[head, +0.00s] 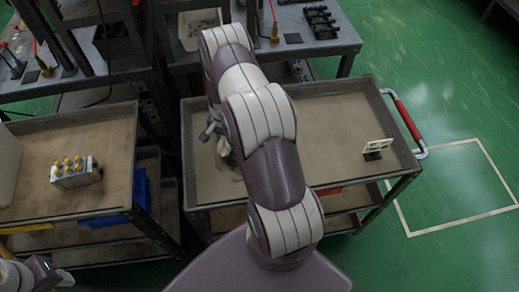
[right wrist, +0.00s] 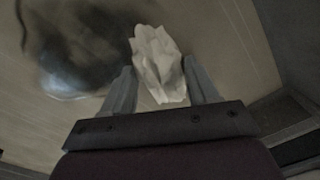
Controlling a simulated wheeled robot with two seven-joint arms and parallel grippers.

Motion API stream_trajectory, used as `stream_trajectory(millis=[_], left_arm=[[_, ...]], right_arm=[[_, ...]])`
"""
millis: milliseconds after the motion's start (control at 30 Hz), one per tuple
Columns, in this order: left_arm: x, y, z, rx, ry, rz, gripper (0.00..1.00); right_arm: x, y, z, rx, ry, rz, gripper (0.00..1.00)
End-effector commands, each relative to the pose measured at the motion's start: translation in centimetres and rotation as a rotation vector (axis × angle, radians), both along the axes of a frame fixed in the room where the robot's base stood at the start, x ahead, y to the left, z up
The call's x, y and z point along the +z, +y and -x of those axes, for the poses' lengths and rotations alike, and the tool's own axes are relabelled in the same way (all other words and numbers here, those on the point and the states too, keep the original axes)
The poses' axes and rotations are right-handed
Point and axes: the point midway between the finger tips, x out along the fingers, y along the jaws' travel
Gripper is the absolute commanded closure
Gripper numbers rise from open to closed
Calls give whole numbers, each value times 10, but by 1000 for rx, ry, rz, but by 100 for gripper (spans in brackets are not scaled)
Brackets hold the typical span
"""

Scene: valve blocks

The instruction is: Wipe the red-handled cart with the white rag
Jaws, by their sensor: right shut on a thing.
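The red-handled cart (head: 330,112) stands right of centre in the head view, with its red handle (head: 408,119) at the right end. My right arm reaches over its tray and partly covers it. My right gripper (head: 214,131) is low over the left part of the tray, shut on the white rag (head: 223,147). In the right wrist view the crumpled rag (right wrist: 158,65) sticks out between the two fingers. A dark, glossy stain (right wrist: 85,50) lies on the tray surface beside it. Part of my left arm shows at the lower left; its fingers cannot be made out.
A small white card on a dark stand (head: 376,149) stands at the tray's right side. Another cart (head: 110,135) at left carries a valve block with yellow caps (head: 75,172). A workbench (head: 340,35) stands behind. Green floor is free at right.

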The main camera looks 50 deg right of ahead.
Motion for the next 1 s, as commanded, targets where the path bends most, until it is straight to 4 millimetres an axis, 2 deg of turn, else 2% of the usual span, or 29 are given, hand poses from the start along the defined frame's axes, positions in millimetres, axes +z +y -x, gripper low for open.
stream_trajectory(millis=[133,700,1000], left_arm=[[13,0,0,0,0,0,57],[52,0,0,0,0,0,57],[56,0,0,0,0,0,57]], right_arm=[[25,-1,-1,2,-3,1,65],[74,-4,-2,13,0,-1,65],[81,-4,-3,16,0,-1,65]])
